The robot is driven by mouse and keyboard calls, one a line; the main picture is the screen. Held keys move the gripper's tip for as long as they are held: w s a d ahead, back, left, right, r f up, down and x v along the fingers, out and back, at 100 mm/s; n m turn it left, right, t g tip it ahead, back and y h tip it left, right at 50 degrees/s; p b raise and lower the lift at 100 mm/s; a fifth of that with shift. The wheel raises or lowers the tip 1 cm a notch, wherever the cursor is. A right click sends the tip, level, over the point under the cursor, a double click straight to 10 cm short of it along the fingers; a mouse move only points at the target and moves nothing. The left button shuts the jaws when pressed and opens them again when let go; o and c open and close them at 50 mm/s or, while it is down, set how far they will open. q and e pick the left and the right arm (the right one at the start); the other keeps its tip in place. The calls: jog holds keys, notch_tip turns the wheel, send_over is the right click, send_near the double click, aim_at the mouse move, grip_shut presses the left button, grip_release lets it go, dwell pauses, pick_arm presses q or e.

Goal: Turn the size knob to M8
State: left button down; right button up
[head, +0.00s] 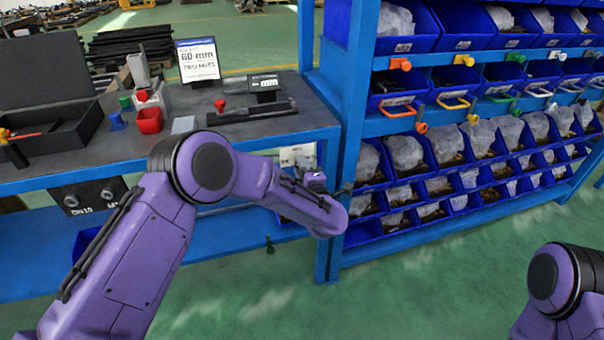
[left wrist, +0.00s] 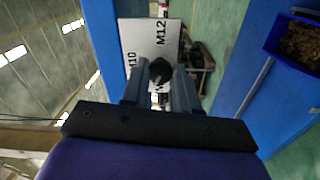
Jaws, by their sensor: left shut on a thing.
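The size knob (left wrist: 160,68) is black and sits on a pale plate (left wrist: 136,40) in the left wrist view. The plate reads M12 near the top and M10 at the left; another mark below the knob is mostly covered. My left gripper (left wrist: 160,84) has its two fingers shut on the knob, one on each side. I cannot tell which mark the knob points to. In the head view the pale plate (head: 297,154) shows at the bench's right end, behind my left arm, which hides the knob. Only part of my right arm shows, at the lower right edge.
The bench (head: 260,132) holds a red cup (head: 149,121), a blue cup (head: 117,121), a black tray (head: 55,135) and a 60 mm sign (head: 198,60). A blue rack post (head: 352,100) stands close right of the plate, with blue bins beyond. The green floor in front is clear.

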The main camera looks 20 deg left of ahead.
pick_arm(q)
jog(key=shift+f+n+b, duration=0.1)
jog(key=shift+n+b, duration=0.75)
jog(key=shift+n, duration=0.65)
jog(key=c, duration=0.9)
grip_release()
jog(key=shift+o, duration=0.2)
jog(key=v, duration=1)
jog(key=shift+s+d, duration=0.25)
